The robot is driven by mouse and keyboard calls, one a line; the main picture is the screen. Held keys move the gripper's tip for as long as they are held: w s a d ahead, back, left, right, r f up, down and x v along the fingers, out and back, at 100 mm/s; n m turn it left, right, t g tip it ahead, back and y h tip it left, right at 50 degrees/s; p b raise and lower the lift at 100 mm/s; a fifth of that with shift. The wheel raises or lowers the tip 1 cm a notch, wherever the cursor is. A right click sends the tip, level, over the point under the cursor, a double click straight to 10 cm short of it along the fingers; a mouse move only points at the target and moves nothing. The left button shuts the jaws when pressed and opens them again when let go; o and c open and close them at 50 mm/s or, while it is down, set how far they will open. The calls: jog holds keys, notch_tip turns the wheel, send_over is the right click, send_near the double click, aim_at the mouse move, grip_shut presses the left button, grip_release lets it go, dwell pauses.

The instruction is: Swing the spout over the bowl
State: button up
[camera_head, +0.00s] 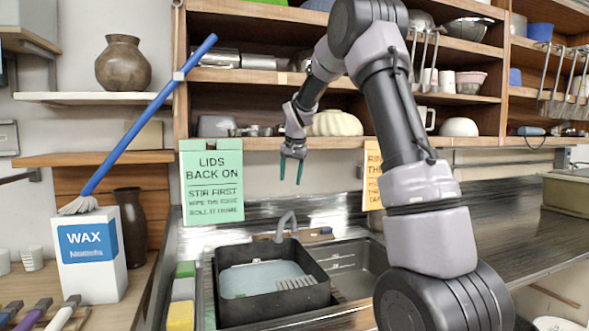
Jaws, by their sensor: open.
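The grey curved spout (286,222) stands at the back rim of the sink, behind the black tub (272,312). Its exact direction is hard to tell at this size. The sink has an empty metal bowl (352,262) on the right, partly hidden by my arm. The black tub sits on the left side of the sink, with pale liquid and a slatted grey piece in it. My gripper (291,172) points down above the spout, apart from it. Its two teal fingers are spread with nothing between them.
A green sign (211,182) and a yellow sign (374,175) hang behind the sink. A white wax box (92,255) with a long blue-handled brush (150,115) stands at left. Shelves of bowls fill the back wall. The metal counter (480,220) at right is mostly clear.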

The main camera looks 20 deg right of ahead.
jog(key=s+r, duration=0.2)
jog(key=s, duration=0.1)
jog(key=s+r, duration=0.1)
jog(key=shift+s+r, duration=0.25)
jog(key=shift+s, duration=0.15)
